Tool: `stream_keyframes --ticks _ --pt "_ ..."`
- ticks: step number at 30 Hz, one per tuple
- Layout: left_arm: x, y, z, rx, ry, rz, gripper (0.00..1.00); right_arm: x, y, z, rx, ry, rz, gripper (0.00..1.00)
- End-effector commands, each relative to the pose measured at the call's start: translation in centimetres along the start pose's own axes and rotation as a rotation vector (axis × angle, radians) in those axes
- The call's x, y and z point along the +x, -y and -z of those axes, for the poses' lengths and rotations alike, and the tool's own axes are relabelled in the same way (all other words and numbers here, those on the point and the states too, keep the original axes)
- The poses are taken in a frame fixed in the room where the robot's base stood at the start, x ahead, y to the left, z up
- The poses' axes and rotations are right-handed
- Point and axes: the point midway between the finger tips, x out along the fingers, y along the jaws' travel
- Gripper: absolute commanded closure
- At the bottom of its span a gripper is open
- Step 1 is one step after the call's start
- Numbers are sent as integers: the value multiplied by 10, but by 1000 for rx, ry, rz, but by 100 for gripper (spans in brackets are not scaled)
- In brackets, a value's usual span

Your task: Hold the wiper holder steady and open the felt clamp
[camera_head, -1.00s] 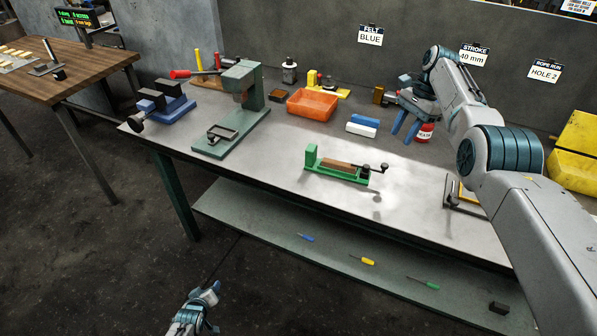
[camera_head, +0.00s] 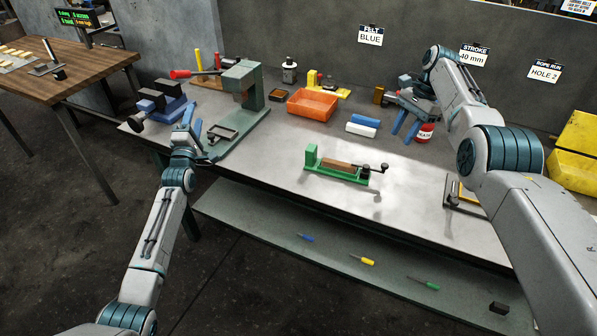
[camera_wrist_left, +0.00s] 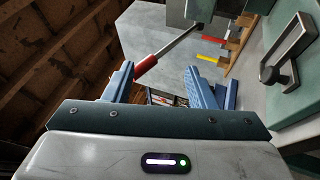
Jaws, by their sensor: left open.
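A green holder (camera_head: 312,156) with a brown bar (camera_head: 340,165) and a dark crank (camera_head: 376,168) lies mid-table; I cannot tell for sure that it is the wiper holder, or which part is the felt clamp. My left gripper (camera_head: 192,118) is open and empty, beside the green press, well left of the holder. In the left wrist view its fingers (camera_wrist_left: 163,85) are apart, with the press's red lever handle (camera_wrist_left: 146,68) showing between them, seemingly farther off. My right gripper (camera_head: 407,125) is open above the back right of the table, its fingers apart and pointing down.
The green press (camera_head: 244,90) stands at the left, with a blue vise (camera_head: 165,103) beside it. The table's middle front is clear.

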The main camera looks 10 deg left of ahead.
Motion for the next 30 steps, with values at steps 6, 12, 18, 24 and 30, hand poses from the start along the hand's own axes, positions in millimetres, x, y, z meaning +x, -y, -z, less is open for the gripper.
stream_keyframes --ticks 6,12,18,24,30 --pt "19 -60 -64 -548 42 -81 49 1 0 0 0 0 0 64" --pt "-23 6 -148 -961 29 134 49 0 0 0 0 0 0 64" --pt "-74 56 -230 -1286 1 347 49 0 0 0 0 0 0 64" --pt "-109 76 -285 -1495 -18 482 49 0 0 0 0 0 0 64" --pt "-116 82 -303 -1562 -23 525 49 0 0 0 0 0 0 64"
